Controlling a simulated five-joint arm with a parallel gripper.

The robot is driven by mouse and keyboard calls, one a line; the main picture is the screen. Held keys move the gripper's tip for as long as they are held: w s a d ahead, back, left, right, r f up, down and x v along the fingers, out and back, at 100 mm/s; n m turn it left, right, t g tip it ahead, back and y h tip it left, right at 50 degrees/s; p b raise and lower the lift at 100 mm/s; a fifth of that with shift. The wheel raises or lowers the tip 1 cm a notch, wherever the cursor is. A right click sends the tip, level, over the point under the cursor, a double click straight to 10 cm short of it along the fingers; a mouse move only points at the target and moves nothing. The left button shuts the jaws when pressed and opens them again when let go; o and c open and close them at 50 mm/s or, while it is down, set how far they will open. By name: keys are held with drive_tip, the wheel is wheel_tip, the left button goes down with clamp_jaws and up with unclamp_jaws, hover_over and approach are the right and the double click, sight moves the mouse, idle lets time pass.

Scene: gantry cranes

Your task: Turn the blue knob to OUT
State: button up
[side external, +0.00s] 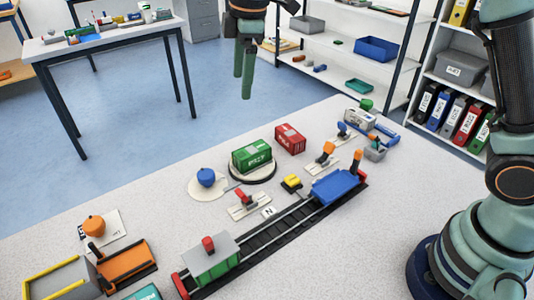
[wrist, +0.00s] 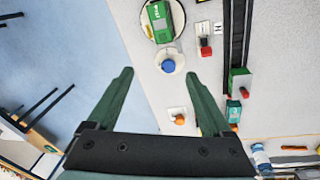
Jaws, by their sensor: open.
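The blue knob (side external: 206,177) stands on a round cream plate (side external: 195,190) on the speckled white table. It also shows in the wrist view (wrist: 168,66), between and slightly beyond my fingertips. Any OUT marking around it is too small to read. My gripper (side external: 243,92) is high above the table's far side, behind the knob in the side view, with its fingers pointing down. In the wrist view my gripper (wrist: 159,76) has its two green fingers wide apart with nothing between them.
A green container (side external: 252,156) sits on a round turntable beside the knob, with a red container (side external: 290,139) behind. An orange knob (side external: 94,226) stands nearer the left. A black track (side external: 270,231) carries a green-and-grey wagon (side external: 211,259) and a blue wagon (side external: 335,186).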

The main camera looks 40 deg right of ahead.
sight(206, 174)
drive_tip(key=w+a+f+n+g, duration=0.2)
drive_tip(key=w+a+f+n, duration=0.2)
drive_tip(key=a+f+n, duration=0.5)
drive_tip(key=f, duration=0.4)
drive_tip(key=f+m, duration=0.1)
drive_tip(key=f, duration=0.4)
drive_tip(key=a+f+m, duration=0.1)
drive_tip(key=f, duration=0.3)
drive_tip(key=shift+s+f+h, duration=0.25)
drive_tip(key=shift+f+h, duration=0.05)
drive_tip(key=shift+f, duration=0.1)
drive_tip(key=shift+c, duration=0.3)
clamp_jaws()
